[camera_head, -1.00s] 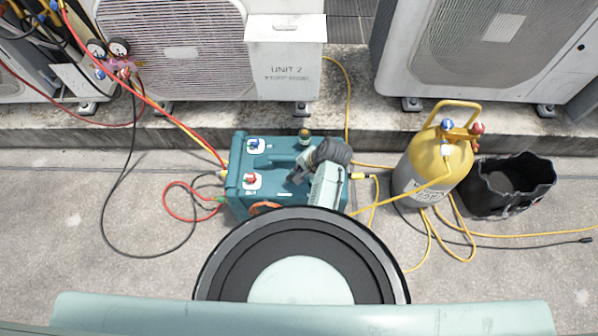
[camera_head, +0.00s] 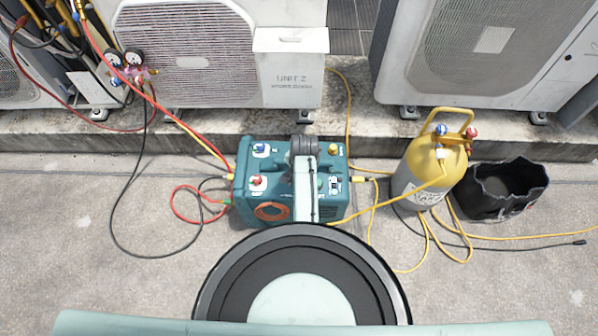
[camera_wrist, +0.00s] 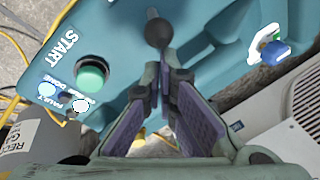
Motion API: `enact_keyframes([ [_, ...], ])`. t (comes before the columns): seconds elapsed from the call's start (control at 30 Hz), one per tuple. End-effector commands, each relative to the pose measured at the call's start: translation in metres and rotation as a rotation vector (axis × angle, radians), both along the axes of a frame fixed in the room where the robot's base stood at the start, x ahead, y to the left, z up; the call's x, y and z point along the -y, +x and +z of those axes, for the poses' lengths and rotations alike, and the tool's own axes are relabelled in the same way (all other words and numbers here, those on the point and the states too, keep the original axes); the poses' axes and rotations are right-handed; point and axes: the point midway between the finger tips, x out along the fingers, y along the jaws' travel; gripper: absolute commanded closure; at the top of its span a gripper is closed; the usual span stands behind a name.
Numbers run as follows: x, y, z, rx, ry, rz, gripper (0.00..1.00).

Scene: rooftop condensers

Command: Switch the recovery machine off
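The recovery machine (camera_head: 275,209) is a teal box on the ground in the middle of the head view. My gripper is over its top and hidden in the head view by my arm. In the wrist view a green button (camera_wrist: 91,75) marked START is left of my gripper (camera_wrist: 163,82). A dark ball on a thin stalk (camera_wrist: 157,32) stands just beyond the fingertips. The fingertips are close together beside the stalk; I cannot tell whether they touch it. A blue knob (camera_wrist: 272,49) is at the right, and a red knob (camera_head: 257,181) shows in the head view.
A yellow and grey cylinder (camera_head: 412,185) and a black bag (camera_head: 506,188) stand at the right. Red, yellow and black hoses lie on the ground. Condenser units (camera_head: 190,60) stand behind on a concrete curb (camera_head: 375,130). Gauges (camera_head: 133,58) hang at the upper left.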

Motion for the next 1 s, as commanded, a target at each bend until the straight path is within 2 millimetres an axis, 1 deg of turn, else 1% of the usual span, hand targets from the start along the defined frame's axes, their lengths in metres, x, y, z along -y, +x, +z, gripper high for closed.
enact_keyframes([
  [0.03,-0.006,0.000,0.005,-0.004,-0.035,0.009,1.00],
  [0.37,-0.021,0.000,0.006,-0.004,-0.260,0.006,1.00],
  [0.67,-0.020,0.000,0.005,-0.003,-0.253,-0.001,1.00],
  [1.0,-0.021,0.000,0.020,-0.002,-0.253,0.000,1.00],
])
